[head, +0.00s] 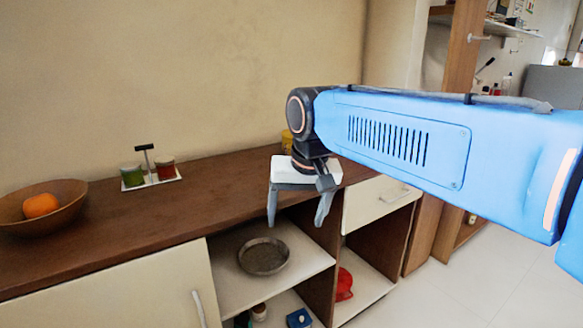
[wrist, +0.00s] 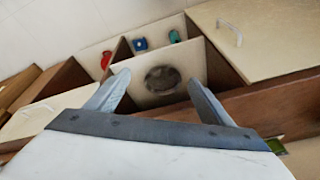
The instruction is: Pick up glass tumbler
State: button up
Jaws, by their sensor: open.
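I cannot make out a glass tumbler in either view. My gripper (head: 296,221) is open and empty, its fingers pointing down in front of the counter's front edge. In the wrist view my gripper (wrist: 158,78) shows two spread fingers with nothing between them but the cabinet further below. A round metal pan (head: 263,256) sits on the open shelf beneath; it also shows in the wrist view (wrist: 162,79). My arm hides part of the counter's right end, where a yellow object (head: 287,140) partly shows.
The brown counter (head: 110,225) holds a wooden bowl (head: 68,197) with an orange (head: 40,205) and a caddy (head: 151,181) with green and red jars. A red item (head: 344,284) and a blue item (head: 299,318) are low in the cabinet. The floor (head: 450,280) at right is clear.

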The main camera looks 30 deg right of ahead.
jog(key=w+d+r+m+g, duration=0.2)
jog(key=w+d+r+m, duration=0.5)
jog(key=w+r, duration=0.35)
jog(key=w+d+r+m+g, duration=0.1)
jog(key=w+d+r+m, duration=0.5)
jog(key=w+r, duration=0.4)
jog(key=f, duration=0.8)
jog(key=w+f, duration=0.1)
jog(key=f, duration=0.3)
jog(key=shift+w+d+f, duration=0.1)
jog(key=shift+d+f, duration=0.05)
jog(key=shift+f, duration=2.8)
jog(key=c, duration=1.3)
